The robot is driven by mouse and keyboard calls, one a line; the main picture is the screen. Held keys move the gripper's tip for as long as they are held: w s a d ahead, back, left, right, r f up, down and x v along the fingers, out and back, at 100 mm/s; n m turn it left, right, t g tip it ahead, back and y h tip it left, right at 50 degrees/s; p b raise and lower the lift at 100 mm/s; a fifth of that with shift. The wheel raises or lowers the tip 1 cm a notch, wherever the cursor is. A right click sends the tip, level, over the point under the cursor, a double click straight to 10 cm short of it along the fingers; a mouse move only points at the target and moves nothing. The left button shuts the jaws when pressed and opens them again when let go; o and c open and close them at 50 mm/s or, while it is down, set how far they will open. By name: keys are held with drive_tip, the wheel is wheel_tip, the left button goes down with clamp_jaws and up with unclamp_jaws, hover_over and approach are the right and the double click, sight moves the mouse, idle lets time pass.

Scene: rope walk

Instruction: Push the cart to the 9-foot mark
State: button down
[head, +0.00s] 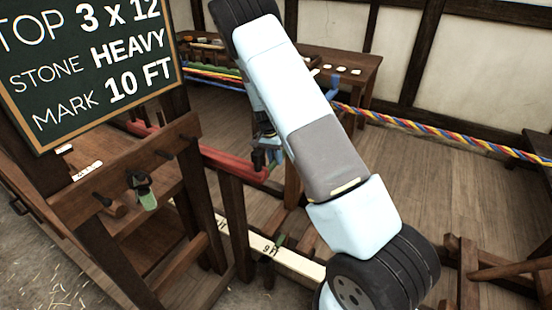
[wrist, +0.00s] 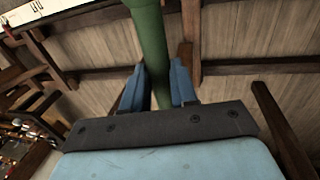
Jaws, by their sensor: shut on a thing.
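My gripper (wrist: 158,78) is shut around a green bar (wrist: 147,30) in the wrist view, with one blue finger on each side. In the head view my gripper (head: 268,153) is partly hidden behind my arm, near the end of a red bar (head: 235,161). A piece of the strip also shows in the wrist view (wrist: 35,9). The cart's outline is mostly hidden by my arm, and I cannot tell its exact position against the mark.
A chalkboard (head: 90,65) reads top 3 x 12, stone heavy, mark 10 ft. A wooden rack (head: 130,165) stands at left. A multicoloured rope (head: 440,131) stretches across to the right. A bench (head: 345,62) stands at the back. Timber framing (head: 490,270) is at lower right.

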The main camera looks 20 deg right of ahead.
drive_tip(key=shift+w+a, duration=0.15)
drive_tip(key=shift+w+a, duration=0.7)
drive_tip(key=c, duration=0.9)
unclamp_jaws()
drive_tip(key=shift+d, duration=0.1)
wheel_tip(320, 180, up, 13)
drive_tip(key=w+a, duration=0.2)
drive_tip(key=shift+r, duration=0.2)
drive_tip(key=shift+s, duration=0.1)
